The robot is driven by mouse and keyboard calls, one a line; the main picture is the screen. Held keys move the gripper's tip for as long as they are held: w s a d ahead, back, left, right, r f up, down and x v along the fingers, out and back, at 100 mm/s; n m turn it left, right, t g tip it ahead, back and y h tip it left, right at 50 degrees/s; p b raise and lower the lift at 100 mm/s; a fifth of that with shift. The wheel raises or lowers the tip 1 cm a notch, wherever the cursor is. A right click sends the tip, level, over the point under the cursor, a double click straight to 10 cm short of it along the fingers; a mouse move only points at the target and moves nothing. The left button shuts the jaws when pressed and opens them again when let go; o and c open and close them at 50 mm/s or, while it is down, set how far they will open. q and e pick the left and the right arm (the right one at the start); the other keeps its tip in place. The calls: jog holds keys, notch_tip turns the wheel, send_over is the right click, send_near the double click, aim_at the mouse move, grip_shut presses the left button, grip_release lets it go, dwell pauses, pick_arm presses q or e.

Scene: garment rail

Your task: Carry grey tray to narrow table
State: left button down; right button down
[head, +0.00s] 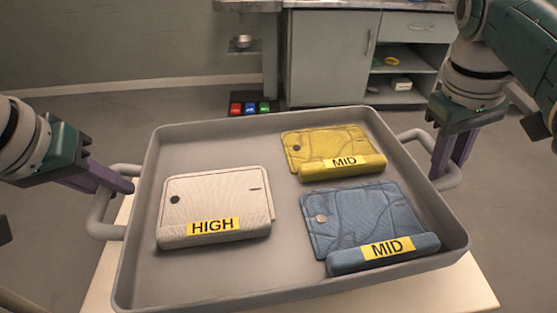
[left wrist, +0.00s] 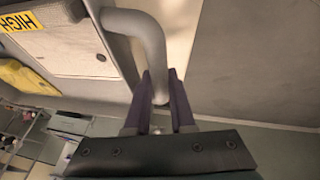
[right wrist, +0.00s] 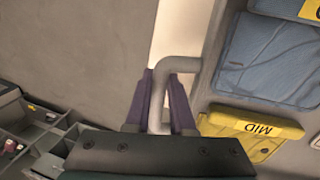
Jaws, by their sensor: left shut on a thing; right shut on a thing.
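The grey tray (head: 290,283) is in front of me in the head view, with a looped handle on each side. It holds a cream folded garment (head: 215,200) labelled HIGH, a yellow one (head: 325,143) labelled MID and a blue one (head: 355,213) labelled MID. My left gripper (head: 130,187) is shut on the left handle (left wrist: 150,40). My right gripper (head: 440,175) is shut on the right handle (right wrist: 180,65). A pale table top (head: 440,290) shows beneath the tray; I cannot tell whether the tray touches it.
A grey cabinet (head: 325,60) with open shelves (head: 405,62) stands against the back wall. Grey floor (head: 100,120) is open between the tray and the cabinet.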

pick_arm(q)
jog(key=shift+w+f, duration=0.3)
jog(key=shift+w, duration=0.15)
pick_arm(e)
jog(key=shift+w+f, duration=0.2)
jog(key=shift+f, duration=0.15)
pick_arm(q)
jog(key=shift+s+d, duration=0.1)
pick_arm(e)
jog(key=shift+s, duration=0.1)
pick_arm(q)
jog(key=shift+f, duration=0.15)
pick_arm(e)
jog(key=shift+f, duration=0.1)
